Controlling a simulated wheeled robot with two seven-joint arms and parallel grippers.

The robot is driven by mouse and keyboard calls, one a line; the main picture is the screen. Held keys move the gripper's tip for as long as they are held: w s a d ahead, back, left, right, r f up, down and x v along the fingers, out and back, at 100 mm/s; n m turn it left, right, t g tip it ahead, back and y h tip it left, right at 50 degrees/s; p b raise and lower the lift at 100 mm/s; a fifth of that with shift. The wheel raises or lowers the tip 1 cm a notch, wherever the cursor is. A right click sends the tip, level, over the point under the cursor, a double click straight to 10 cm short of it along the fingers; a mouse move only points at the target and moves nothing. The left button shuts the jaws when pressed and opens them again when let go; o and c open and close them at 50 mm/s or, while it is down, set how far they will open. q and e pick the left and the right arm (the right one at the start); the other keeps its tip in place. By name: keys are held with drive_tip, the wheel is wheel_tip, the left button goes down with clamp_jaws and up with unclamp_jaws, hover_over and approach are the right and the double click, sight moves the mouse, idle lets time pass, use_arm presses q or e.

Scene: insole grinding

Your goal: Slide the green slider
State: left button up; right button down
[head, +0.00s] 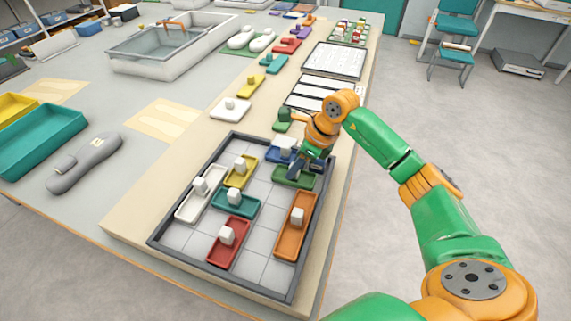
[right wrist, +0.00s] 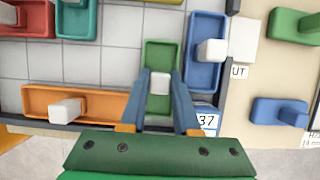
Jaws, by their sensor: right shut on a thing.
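The green slider (head: 292,181) is a green tray-like block in the far right part of the grey-framed sliding board (head: 170,250). In the right wrist view the green slider (right wrist: 161,53) has a white knob (right wrist: 159,84). My right gripper (head: 296,168) is lowered over the slider. In the right wrist view its two blue fingers (right wrist: 160,82) are shut on the knob, one on each side. The gripper hides the knob in the head view. My left gripper is not in view.
A blue slider (right wrist: 204,78) lies beside the green slider. An orange slider (head: 288,240) lies nearer the front right. White, yellow, teal and red (head: 225,252) sliders fill other cells. Bare grey cells lie between them. A loose green piece (head: 283,126) lies beyond the board.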

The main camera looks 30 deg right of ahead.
drive_tip(key=shift+s+d, duration=0.65)
drive_tip(key=shift+s, duration=0.05)
drive_tip(key=shift+d, duration=0.15)
drive_tip(key=c, duration=0.8)
unclamp_jaws()
drive_tip(key=shift+o, duration=0.8)
drive_tip(key=shift+s, duration=0.1)
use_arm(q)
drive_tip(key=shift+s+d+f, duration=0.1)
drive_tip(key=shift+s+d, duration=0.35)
use_arm(e)
drive_tip(key=b+v, duration=0.1)
drive_tip(key=v, duration=0.6)
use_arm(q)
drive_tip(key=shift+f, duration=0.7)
